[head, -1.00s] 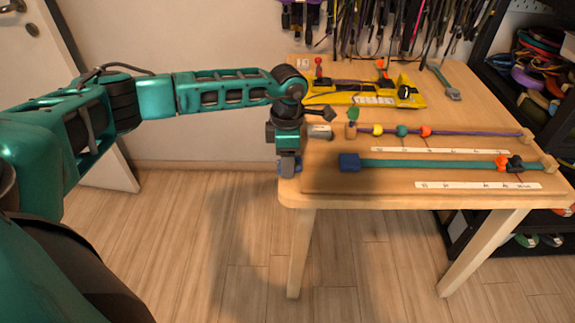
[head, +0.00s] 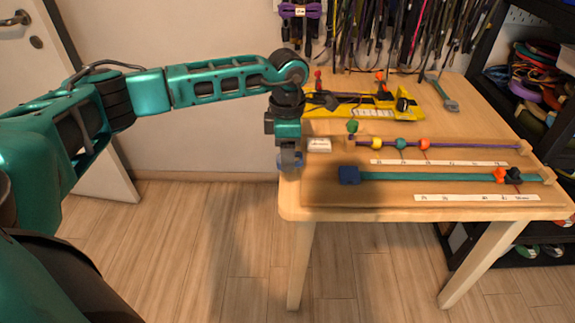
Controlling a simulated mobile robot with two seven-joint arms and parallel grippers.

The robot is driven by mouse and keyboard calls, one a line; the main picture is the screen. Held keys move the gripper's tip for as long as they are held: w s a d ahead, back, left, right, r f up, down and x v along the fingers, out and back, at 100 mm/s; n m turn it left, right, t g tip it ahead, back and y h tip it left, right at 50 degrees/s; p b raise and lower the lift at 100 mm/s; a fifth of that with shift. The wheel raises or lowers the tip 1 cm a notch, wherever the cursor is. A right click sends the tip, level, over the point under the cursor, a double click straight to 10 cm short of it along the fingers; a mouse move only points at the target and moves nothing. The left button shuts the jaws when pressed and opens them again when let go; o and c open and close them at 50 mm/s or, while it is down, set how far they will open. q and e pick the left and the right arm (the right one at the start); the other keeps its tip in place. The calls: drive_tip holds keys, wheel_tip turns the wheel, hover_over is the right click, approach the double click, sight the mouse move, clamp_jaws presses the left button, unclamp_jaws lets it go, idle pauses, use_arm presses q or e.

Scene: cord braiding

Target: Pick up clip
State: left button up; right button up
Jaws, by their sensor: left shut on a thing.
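My left gripper (head: 290,163) points down at the left edge of the table. It is shut on a small blue piece (head: 282,161), apparently a clip, mostly hidden by the fingers. Other clip-like pieces, one orange (head: 500,175) and one black (head: 513,174), sit at the right end of a teal strap (head: 430,178). A dark blue block (head: 349,175) is at the strap's left end. My right gripper is not in view.
A purple cord (head: 470,146) carries yellow, green and orange beads (head: 424,144). A small white box (head: 319,145) lies close right of my left gripper. A yellow tray (head: 418,105) and a green-grey tool (head: 441,93) lie behind. The table's (head: 310,210) front left corner is clear.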

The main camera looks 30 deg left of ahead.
use_arm(q)
wheel_tip(320, 180, up, 14)
drive_tip(key=p, duration=0.1)
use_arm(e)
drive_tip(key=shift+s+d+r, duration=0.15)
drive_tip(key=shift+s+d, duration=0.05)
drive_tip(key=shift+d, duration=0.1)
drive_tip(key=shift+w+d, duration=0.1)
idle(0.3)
